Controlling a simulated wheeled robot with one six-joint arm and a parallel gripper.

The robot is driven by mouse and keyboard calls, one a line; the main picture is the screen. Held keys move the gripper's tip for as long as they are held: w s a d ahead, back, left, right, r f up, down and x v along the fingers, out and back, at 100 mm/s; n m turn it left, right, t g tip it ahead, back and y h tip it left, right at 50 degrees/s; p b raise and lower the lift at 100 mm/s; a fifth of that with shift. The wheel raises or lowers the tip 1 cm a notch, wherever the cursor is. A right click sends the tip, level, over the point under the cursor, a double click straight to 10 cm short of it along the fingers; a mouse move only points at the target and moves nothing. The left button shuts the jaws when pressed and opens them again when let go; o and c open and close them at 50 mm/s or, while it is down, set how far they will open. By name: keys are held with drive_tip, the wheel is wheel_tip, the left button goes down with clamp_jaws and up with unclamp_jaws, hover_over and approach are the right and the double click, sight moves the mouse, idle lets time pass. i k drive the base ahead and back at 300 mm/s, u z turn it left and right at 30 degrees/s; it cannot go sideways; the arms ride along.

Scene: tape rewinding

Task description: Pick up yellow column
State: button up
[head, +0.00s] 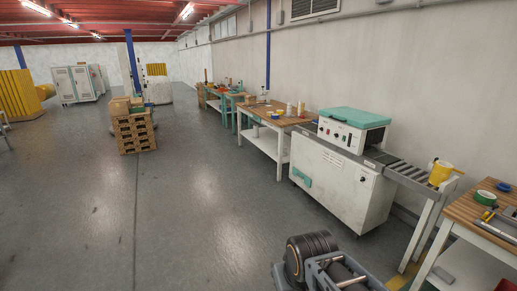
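A yellow cylinder-like object (440,173) stands upright at the right end of the roller conveyor (400,170), in front of the grey wall. It looks like the yellow column, with a small dark piece at its top left. Part of my arm shows at the bottom edge, right of centre, as a dark ribbed joint with grey links. My gripper and its fingertips are not in view.
A white machine with a teal lid (354,117) feeds the conveyor. A wooden table (470,210) at right holds a green tape roll (485,198). Wooden crates (134,132) stand at left. The grey floor (190,215) is clear in the middle.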

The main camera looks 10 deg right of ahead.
sight(441, 171)
drive_tip(key=z, duration=0.35)
drive_tip(key=i, duration=2.2)
drive_tip(key=z, duration=1.7)
drive_tip(key=i, duration=2.05)
drive_tip(key=z, duration=0.75)
